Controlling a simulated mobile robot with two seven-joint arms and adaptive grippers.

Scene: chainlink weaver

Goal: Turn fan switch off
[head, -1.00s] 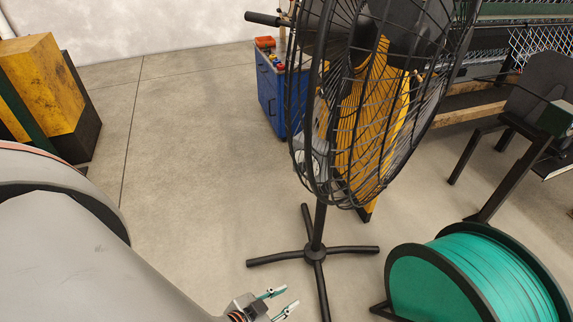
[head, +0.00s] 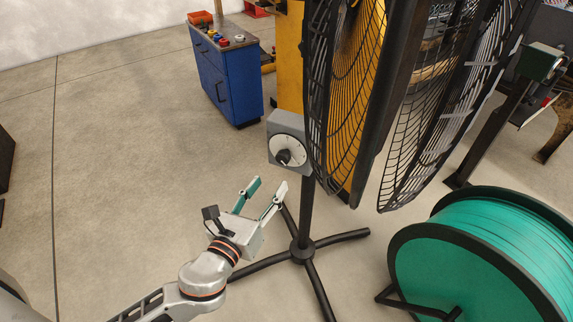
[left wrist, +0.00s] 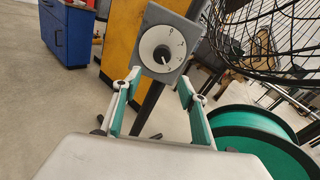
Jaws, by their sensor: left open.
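The pedestal fan (head: 345,100) stands on a black cross-shaped base (head: 302,250), with its wire cage at the upper right. Its switch is a dark knob (head: 284,157) on a white round dial in a grey box (head: 283,135) on the pole. In the left wrist view the knob (left wrist: 162,54) shows at upper centre with marks on the dial; I cannot read its setting for sure. My left gripper (head: 262,190) is open and empty, below and slightly left of the switch box, apart from it. Its two fingers (left wrist: 158,97) point toward the box in the wrist view.
A green cable spool (head: 480,255) stands at the lower right, on a black stand. A blue cabinet (head: 226,70) with small items on top stands behind, in front of a wall. The floor left of the fan is clear.

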